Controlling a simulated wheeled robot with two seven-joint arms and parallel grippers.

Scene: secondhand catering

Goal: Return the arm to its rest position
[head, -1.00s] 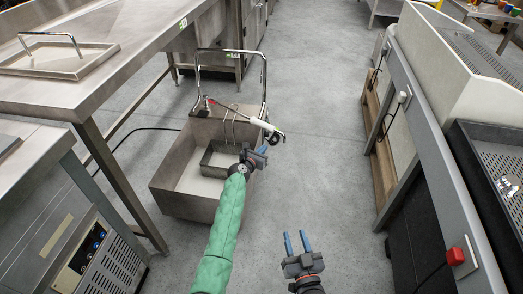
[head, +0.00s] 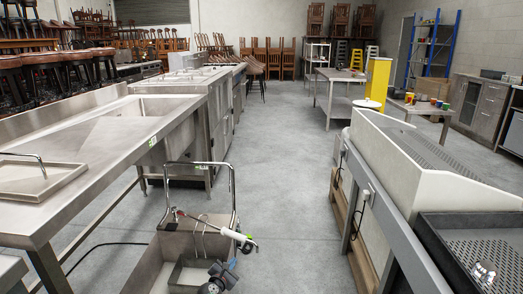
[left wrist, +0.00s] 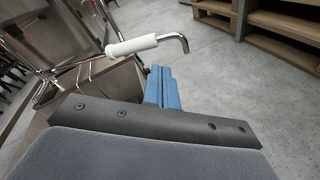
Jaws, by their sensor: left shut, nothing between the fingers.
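My left gripper (head: 229,268) shows at the bottom edge of the head view, over the front right of the metal sink basin (head: 146,264). Its blue fingers also show in the left wrist view (left wrist: 162,88), pressed together with nothing between them. A spray tap with a white handle (head: 232,235) lies across the basin's right side, just beyond the gripper. In the left wrist view the white handle (left wrist: 132,46) and its bent chrome end are close to the fingers but look apart from them. Most of my left arm is below the picture. My right gripper is out of view.
A long steel counter (head: 112,137) stands on the left. A white and grey unit (head: 405,170) with a perforated tray (head: 482,255) stands on the right. The grey floor aisle (head: 290,150) between them is clear. A steel table (head: 340,88) and stacked chairs stand farther back.

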